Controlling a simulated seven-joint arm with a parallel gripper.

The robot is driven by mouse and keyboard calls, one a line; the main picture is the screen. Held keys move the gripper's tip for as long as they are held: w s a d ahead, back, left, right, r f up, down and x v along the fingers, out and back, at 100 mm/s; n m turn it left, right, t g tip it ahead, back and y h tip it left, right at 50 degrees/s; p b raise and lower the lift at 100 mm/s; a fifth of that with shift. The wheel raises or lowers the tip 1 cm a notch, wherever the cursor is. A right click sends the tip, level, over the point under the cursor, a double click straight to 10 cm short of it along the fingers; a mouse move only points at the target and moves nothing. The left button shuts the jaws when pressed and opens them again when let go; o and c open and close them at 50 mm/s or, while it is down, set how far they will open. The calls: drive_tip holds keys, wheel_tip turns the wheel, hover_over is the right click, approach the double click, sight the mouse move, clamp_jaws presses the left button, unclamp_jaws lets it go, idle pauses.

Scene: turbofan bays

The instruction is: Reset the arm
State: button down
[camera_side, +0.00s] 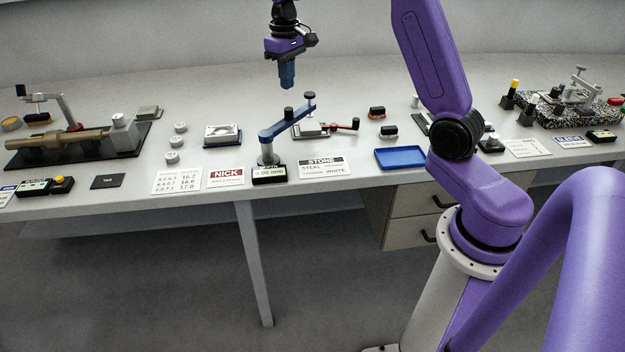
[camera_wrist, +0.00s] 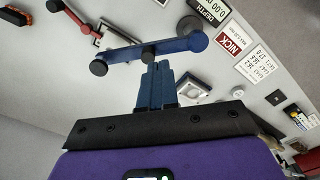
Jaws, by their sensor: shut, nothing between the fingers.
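My gripper (camera_side: 287,76) hangs pointing down above the back part of the bench, with its blue fingers together and empty. In the wrist view the gripper (camera_wrist: 157,66) shows its two blue fingers side by side, shut. A blue swing arm (camera_side: 287,122) with black knobs stands on a post on the bench, below and a little in front of the gripper. The swing arm also shows in the wrist view (camera_wrist: 172,46), just beyond the fingertips. In the side view the gripper is clear of it.
A long bench (camera_side: 225,185) carries the fixtures. At the left is a brown shaft (camera_side: 65,140) on a black base. Near the middle are a NICK card (camera_side: 226,177), a STONE card (camera_side: 322,167) and a blue tray (camera_side: 400,158). A speckled plate (camera_side: 560,115) stands at the right.

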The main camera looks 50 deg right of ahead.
drive_tip(key=s+a+r+n, duration=0.1)
drive_tip(key=s+a+n, duration=0.5)
drive_tip(key=s+a, duration=0.95)
drive_tip(key=s+f+n, duration=0.3)
drive_tip(key=s+n, duration=0.3)
drive_tip(key=s, duration=1.6)
drive_tip(key=shift+n, duration=0.3)
